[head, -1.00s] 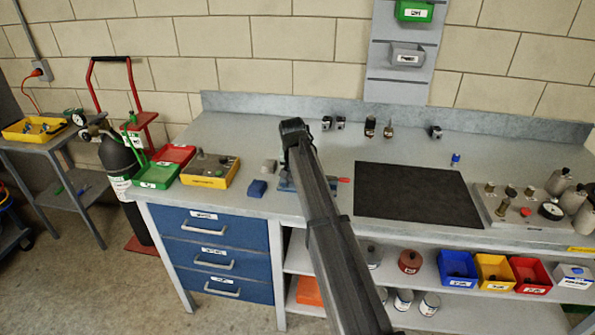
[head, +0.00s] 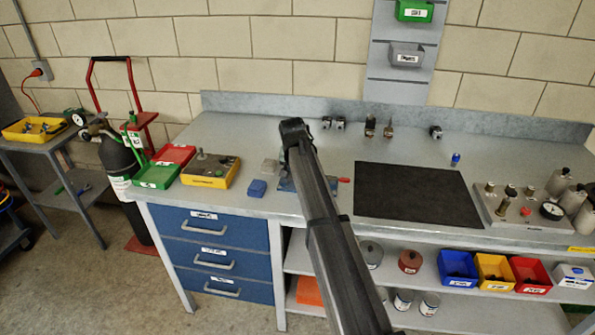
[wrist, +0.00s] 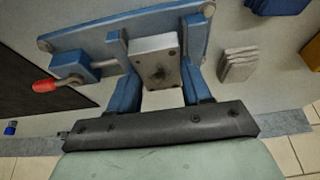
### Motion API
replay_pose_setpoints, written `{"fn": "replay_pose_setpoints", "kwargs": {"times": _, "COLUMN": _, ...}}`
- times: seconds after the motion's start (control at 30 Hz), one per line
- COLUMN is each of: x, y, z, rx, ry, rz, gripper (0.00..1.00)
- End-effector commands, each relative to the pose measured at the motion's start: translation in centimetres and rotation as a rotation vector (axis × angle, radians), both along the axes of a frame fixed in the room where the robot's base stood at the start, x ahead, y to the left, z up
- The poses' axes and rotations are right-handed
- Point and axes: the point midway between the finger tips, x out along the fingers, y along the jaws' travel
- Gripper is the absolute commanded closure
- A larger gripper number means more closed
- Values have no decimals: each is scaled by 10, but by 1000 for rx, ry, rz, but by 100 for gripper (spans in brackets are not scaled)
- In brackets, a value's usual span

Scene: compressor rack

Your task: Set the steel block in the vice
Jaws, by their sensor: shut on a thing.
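The steel block (wrist: 156,58), a pale grey block with small dark holes in its face, shows in the wrist view between the two blue fingers of my gripper (wrist: 160,80). My gripper is shut on it. The blue vice (wrist: 88,40) with its red-ended handle (wrist: 44,86) lies right behind the block, which overlaps the jaw area. I cannot tell whether the block rests on the vice bed or is just above it. In the head view my arm hides the block and gripper; only part of the vice (head: 286,186) and its red handle end (head: 344,180) show.
A grey ridged piece (wrist: 238,65) and a blue block (head: 257,188) sit left of the vice in the head view. A yellow box (head: 210,172) stands further left. A black mat (head: 415,195) lies to the right, bare. Small fittings (head: 378,129) stand along the back.

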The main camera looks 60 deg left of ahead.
Motion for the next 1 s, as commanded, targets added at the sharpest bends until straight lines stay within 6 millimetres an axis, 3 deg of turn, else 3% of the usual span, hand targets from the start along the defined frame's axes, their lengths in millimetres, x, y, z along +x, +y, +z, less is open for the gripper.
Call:
{"fn": "replay_pose_setpoints", "kwargs": {"times": 0.43, "x": 0, "y": 0, "z": -6, "rx": 1, "ry": -1, "rz": 0, "gripper": 100}}
{"fn": "replay_pose_setpoints", "kwargs": {"times": 1.0, "x": 0, "y": 0, "z": 1, "rx": 1, "ry": -1, "rz": 0, "gripper": 100}}
